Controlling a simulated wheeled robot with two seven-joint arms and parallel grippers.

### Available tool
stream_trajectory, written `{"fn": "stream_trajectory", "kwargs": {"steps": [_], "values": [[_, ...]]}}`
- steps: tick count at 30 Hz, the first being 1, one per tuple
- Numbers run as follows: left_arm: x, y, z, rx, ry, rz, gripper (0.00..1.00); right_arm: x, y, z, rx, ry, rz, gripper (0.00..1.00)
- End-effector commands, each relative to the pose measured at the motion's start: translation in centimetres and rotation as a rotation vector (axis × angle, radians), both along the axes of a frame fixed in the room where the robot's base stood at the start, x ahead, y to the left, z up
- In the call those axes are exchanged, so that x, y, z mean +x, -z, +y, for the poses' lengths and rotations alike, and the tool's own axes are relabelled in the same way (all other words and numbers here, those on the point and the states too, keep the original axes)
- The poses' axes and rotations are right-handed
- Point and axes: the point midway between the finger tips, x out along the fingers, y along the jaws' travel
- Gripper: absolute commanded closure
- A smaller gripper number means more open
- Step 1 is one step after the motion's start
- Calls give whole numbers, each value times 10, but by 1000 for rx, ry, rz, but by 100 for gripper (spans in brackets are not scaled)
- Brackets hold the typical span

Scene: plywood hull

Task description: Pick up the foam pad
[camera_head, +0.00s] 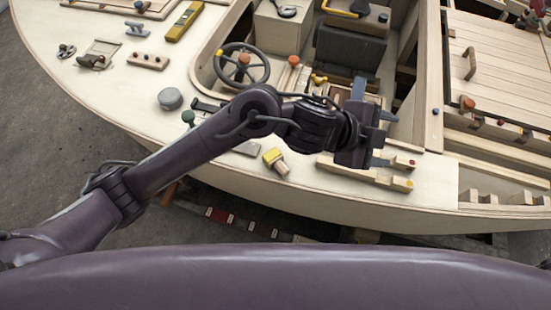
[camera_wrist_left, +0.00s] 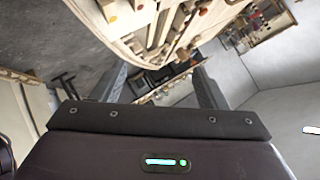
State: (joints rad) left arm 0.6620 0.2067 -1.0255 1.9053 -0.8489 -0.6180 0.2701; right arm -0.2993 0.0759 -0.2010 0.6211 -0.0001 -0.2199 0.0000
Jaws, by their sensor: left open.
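My left gripper (camera_head: 384,138) is open above the near side of the boat, right of the steering wheel. Its two fingers point to the right and stand apart. In the left wrist view the gap between the open fingers (camera_wrist_left: 160,78) holds nothing, and part of the boat shows beyond it. I cannot tell for certain which thing is the foam pad. A dark cushion-like block (camera_head: 345,48) sits in the cockpit beyond the gripper. A small yellow block with a tan end (camera_head: 272,157) lies on the near deck, left of the gripper. My right gripper is not in view.
Wooden strips (camera_head: 365,175) lie below my gripper. A slatted hatch (camera_head: 500,70) is at the right. The left foredeck has bare room.

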Motion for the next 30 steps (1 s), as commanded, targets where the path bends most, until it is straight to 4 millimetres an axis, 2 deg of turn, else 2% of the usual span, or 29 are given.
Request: {"fn": "stream_trajectory", "kwargs": {"steps": [2,5,8,9,12,15,18,22,30], "values": [[-10,19,4,125,149,-59,34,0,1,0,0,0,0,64],[-15,49,29,313,301,-88,34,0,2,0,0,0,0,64],[-4,74,72,520,394,-84,34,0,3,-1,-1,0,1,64],[4,81,92,600,413,-74,34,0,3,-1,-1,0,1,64],[23,87,140,776,427,-41,34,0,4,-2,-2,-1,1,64],[39,85,178,903,415,-6,34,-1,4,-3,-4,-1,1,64],[49,80,202,978,396,22,34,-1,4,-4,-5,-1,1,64],[53,85,213,1012,388,39,34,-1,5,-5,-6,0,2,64],[51,114,210,1011,388,41,34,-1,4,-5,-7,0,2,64]]}}
